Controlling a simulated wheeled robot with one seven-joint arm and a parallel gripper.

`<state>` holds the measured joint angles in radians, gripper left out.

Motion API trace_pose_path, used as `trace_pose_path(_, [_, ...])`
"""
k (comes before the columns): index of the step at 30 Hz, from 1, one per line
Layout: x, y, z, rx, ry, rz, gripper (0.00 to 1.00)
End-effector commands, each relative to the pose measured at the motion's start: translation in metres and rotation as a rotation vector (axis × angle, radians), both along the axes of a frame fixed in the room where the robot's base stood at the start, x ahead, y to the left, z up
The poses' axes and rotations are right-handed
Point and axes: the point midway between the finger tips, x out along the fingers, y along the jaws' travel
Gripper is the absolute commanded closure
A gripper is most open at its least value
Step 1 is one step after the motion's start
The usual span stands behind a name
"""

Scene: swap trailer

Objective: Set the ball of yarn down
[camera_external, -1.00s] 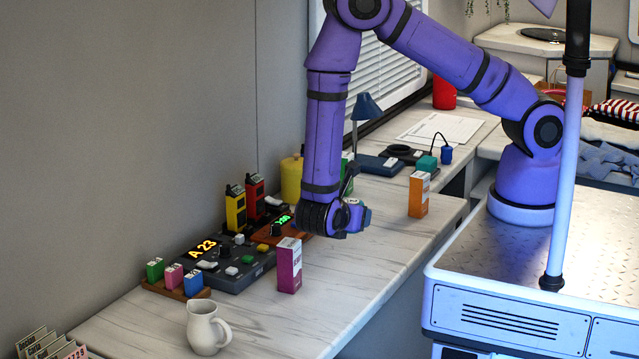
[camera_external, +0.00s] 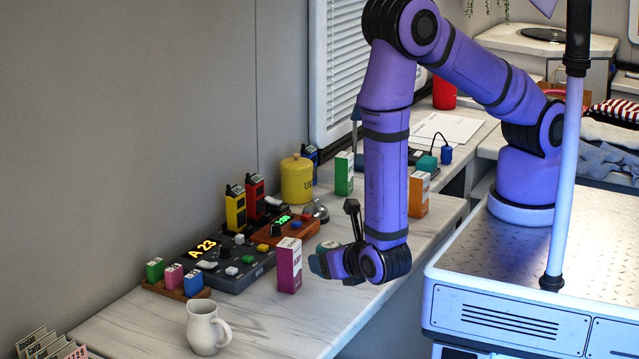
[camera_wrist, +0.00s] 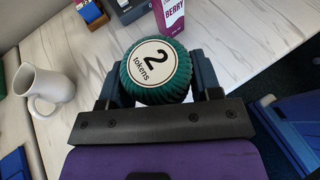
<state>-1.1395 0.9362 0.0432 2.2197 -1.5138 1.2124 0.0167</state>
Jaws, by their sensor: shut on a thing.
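The ball of yarn (camera_wrist: 157,67) is teal and ribbed, with a round cream label reading "2 tokens". In the wrist view it sits between the two fingers of my gripper (camera_wrist: 160,83), which is shut on it. In the external view my gripper (camera_external: 325,262) is low over the front part of the white marble counter (camera_external: 262,318), right of the magenta berry box. I cannot tell whether the ball touches the counter.
The magenta box (camera_external: 289,265) stands close left of my gripper. A white pitcher (camera_external: 206,328) stands nearer the front. A dark control panel (camera_external: 225,262) lies along the wall. An orange box (camera_external: 418,194) stands farther back. Bare counter lies between the pitcher and magenta box.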

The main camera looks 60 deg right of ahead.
Motion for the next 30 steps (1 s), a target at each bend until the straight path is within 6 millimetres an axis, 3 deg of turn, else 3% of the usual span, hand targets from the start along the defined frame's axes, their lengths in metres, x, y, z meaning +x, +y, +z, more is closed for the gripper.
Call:
trace_pose_path(7, [0.000,-0.001,-0.044,-0.002,0.001,-0.001,0.65])
trace_pose_path(14, [0.004,0.002,-0.062,0.001,0.000,-0.004,0.65])
trace_pose_path(17, [0.017,0.007,-0.064,0.004,-0.002,-0.006,0.65])
trace_pose_path(30, [0.107,0.050,-0.073,0.002,-0.001,-0.007,0.65])
